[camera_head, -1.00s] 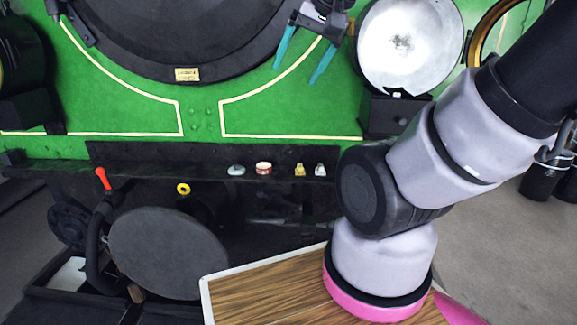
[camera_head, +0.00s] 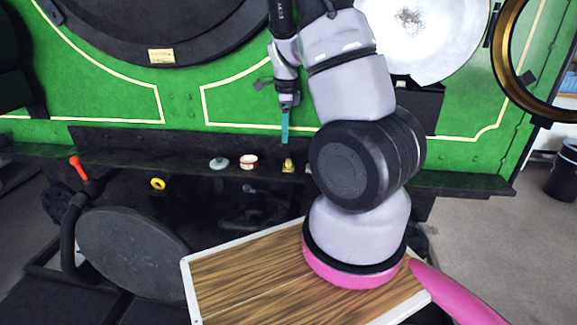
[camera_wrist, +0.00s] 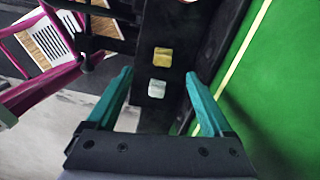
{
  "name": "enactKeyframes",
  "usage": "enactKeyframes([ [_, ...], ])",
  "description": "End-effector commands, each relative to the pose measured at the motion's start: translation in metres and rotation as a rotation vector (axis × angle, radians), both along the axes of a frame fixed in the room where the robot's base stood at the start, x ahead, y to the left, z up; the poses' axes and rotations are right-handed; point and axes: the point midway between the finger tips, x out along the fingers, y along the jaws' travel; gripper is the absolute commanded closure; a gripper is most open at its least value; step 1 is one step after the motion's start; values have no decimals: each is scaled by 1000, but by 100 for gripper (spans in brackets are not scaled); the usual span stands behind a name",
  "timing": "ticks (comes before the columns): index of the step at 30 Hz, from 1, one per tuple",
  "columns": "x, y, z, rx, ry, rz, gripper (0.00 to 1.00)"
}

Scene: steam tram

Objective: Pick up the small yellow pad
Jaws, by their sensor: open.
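The small yellow pad (camera_head: 288,166) sits on a narrow dark ledge (camera_head: 130,142) in front of the green panel. In the wrist view the yellow pad (camera_wrist: 163,56) lies just beyond the fingertips, near the middle between them. My gripper (camera_head: 285,140) is open and empty, pointing down above the ledge, its teal finger tip a little above the pad in the head view. The wrist view also shows both teal fingers of my gripper (camera_wrist: 158,74) spread apart. A pale, similar pad (camera_wrist: 158,88) lies beside the yellow one, between the fingers in that view.
On the same ledge stand a red-and-white tin (camera_head: 248,162) and a grey round piece (camera_head: 219,163), left of the pad. A yellow ring (camera_head: 158,184) and a red-tipped lever (camera_head: 78,167) are farther left. The green panel (camera_head: 240,110) rises close behind the ledge.

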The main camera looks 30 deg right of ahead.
Motion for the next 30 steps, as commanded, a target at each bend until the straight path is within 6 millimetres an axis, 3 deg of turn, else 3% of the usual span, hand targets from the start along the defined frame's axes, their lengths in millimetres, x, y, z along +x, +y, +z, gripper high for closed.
enactKeyframes([
  [12, 1, -10, -58, -28, 26, -62, 15],
  [20, 2, -11, -80, -28, 25, -61, 15],
  [30, 5, -12, -122, -27, 24, -60, 15],
])
